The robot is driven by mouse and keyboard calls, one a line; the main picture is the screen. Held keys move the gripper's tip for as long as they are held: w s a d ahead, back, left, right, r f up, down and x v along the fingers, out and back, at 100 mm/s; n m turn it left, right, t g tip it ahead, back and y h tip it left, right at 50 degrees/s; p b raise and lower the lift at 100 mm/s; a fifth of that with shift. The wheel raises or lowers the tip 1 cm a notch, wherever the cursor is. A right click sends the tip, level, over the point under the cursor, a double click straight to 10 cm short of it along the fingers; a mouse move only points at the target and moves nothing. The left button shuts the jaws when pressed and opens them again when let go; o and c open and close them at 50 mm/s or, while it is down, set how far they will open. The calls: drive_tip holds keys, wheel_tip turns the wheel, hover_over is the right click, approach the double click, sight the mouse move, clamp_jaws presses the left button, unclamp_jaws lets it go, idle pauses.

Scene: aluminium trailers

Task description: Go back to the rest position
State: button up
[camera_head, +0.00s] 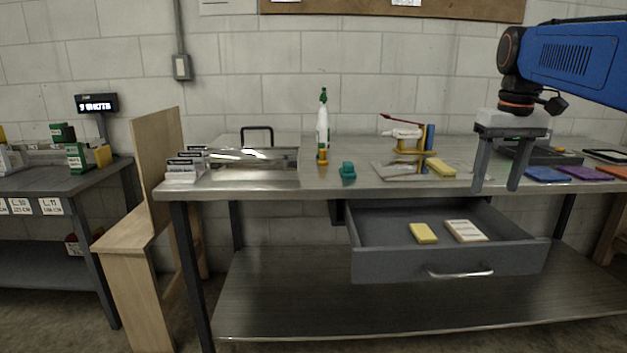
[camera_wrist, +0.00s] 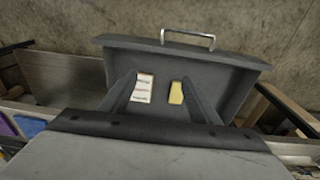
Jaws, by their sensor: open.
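My gripper (camera_head: 498,190) is open and empty, pointing down at the right side of the steel workbench (camera_head: 250,178), in front of its edge and above the right part of the drawer. The grey drawer (camera_head: 447,263) is pulled open under the bench top. A yellow block (camera_head: 423,233) and a white printed block (camera_head: 465,231) lie inside it. In the wrist view, my gripper's fingers (camera_wrist: 160,98) are spread apart, with the white block (camera_wrist: 144,88) and the yellow block (camera_wrist: 177,93) seen below between them. The drawer handle (camera_wrist: 188,38) shows at the top.
On the bench stand a white and green bottle (camera_head: 323,130), a teal item (camera_head: 347,171), a yellow block (camera_head: 440,167) and coloured pads (camera_head: 547,174). A card holder (camera_head: 184,168) sits at the left end. A wooden panel (camera_head: 158,155) stands left of the bench. The open drawer juts forward.

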drive_tip(key=s+a+f+t, duration=0.1)
drive_tip(key=s+a+f, duration=0.4)
drive_tip(key=s+f, duration=0.6)
drive_tip(key=s+a+f+t, duration=0.2)
drive_tip(key=s+a+f, duration=0.3)
drive_tip(key=s+f, duration=0.7)
wheel_tip(320, 180, down, 3)
drive_tip(key=shift+r+t, duration=0.1)
drive_tip(key=shift+t, duration=0.2)
